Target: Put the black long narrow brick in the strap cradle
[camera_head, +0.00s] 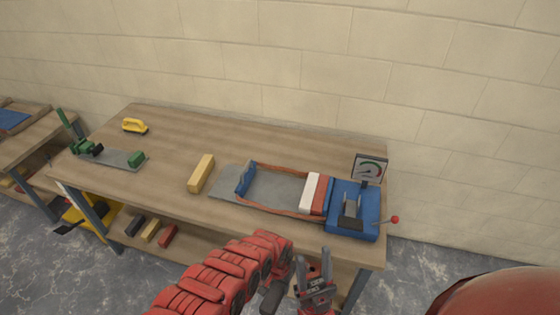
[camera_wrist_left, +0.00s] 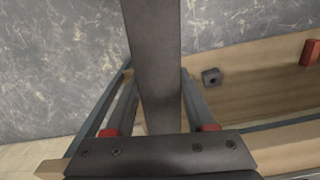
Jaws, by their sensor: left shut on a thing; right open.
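My left gripper (camera_head: 313,272) is at the lower middle of the head view, in front of the workbench's near edge. In the left wrist view my left gripper (camera_wrist_left: 160,105) is shut on the black long narrow brick (camera_wrist_left: 155,60), which runs away between its fingers to the top edge. In the head view the brick is hard to tell from the dark fingers. The strap cradle (camera_head: 285,208), with red straps between a blue end block (camera_head: 243,178) and a blue machine (camera_head: 355,210), lies on the bench beyond the gripper. My right gripper is not in view.
White (camera_head: 310,192) and red (camera_head: 322,196) blocks sit at the cradle's right end. A gauge (camera_head: 370,169) and red-knobbed lever (camera_head: 394,220) stand beside it. A yellow brick (camera_head: 201,173) lies left. Several bricks lie on the lower shelf (camera_head: 195,238). The bench's back middle is clear.

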